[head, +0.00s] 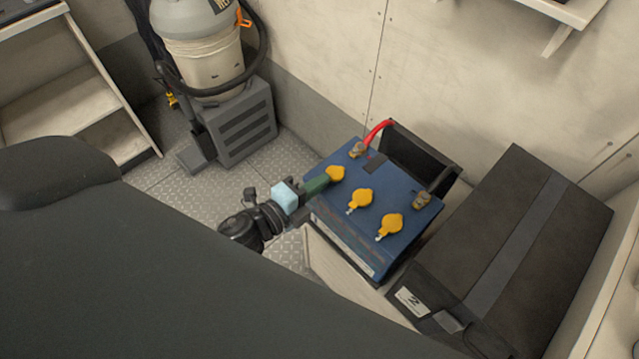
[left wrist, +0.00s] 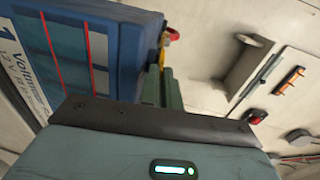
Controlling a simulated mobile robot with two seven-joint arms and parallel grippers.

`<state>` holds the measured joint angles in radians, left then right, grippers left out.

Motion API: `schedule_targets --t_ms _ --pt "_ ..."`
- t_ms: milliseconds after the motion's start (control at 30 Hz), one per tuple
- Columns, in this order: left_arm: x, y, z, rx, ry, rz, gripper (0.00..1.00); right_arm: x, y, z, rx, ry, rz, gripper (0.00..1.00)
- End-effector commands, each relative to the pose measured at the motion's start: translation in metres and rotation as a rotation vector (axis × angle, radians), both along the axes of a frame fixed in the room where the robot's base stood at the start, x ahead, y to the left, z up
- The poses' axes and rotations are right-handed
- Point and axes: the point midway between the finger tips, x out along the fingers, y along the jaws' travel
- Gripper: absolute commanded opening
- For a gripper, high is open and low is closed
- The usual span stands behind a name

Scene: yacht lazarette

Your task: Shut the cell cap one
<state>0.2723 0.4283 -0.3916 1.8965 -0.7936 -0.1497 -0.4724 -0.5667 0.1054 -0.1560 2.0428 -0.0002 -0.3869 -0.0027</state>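A blue battery (head: 335,225) stands on the floor with three yellow cell caps in a row on its top. The cap nearest my left gripper (head: 335,173) is at the far left of the row; the middle cap (head: 360,199) and the right cap (head: 391,224) have pale tips showing. My left gripper (head: 317,184) has its green fingers against or just beside the far-left cap, partly covering it. In the left wrist view the fingers (left wrist: 165,88) are close together, with yellow (left wrist: 173,34) just beyond their tips. I cannot make out the cap's hinge. My right gripper is not in view.
A red cable (head: 377,131) and a black open cover (head: 415,156) are at the battery's back. A black case (head: 515,245) stands close on the right. A vacuum-like machine (head: 205,55) stands on a grey louvred box (head: 240,125) at the back left. Steps (head: 60,105) are at far left.

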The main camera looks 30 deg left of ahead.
Motion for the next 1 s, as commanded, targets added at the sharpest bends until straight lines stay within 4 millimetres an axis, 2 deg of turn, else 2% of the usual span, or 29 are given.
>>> schedule_targets --t_ms 467,500,633,1000 --pt "0.0005 -0.0010 0.0012 -0.005 -0.010 -0.002 0.00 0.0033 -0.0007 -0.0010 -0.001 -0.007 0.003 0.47" --pt "0.0005 -0.0010 0.0012 -0.005 -0.010 -0.002 0.08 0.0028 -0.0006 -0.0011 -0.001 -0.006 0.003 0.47" --pt "0.0005 -0.0010 0.0010 -0.005 -0.009 -0.002 0.25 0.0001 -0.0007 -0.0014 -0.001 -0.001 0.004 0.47" --pt "0.0000 -0.0006 0.0009 0.001 0.004 -0.001 0.26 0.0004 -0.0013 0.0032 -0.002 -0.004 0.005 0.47"
